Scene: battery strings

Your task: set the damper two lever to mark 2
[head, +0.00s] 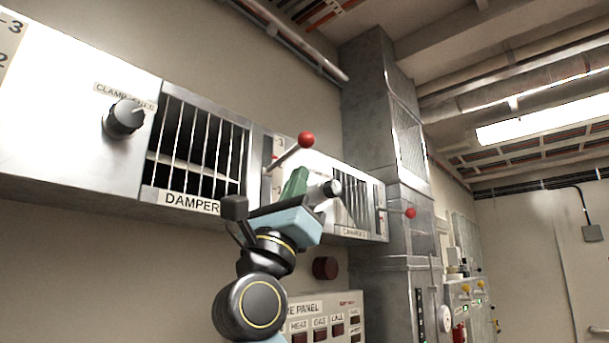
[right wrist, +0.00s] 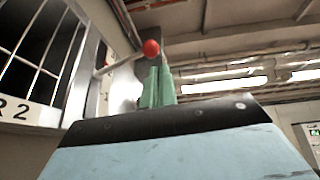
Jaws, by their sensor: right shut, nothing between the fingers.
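The damper two lever is a pale rod with a red ball knob (head: 306,139), sticking out from a slotted plate right of the barred grille. The scale beside the slot (head: 279,145) shows a 3 near the top; the lower marks are partly hidden, so the exact lever setting is unclear. My right gripper (head: 297,174), with green fingers, is shut and empty just below the knob. I cannot tell whether it touches the rod. My left gripper is out of view.
A black dial (head: 125,118) is on the panel at left. A fire panel (head: 322,310) is below, and a metal duct column (head: 375,110) stands behind. Open room lies at far right.

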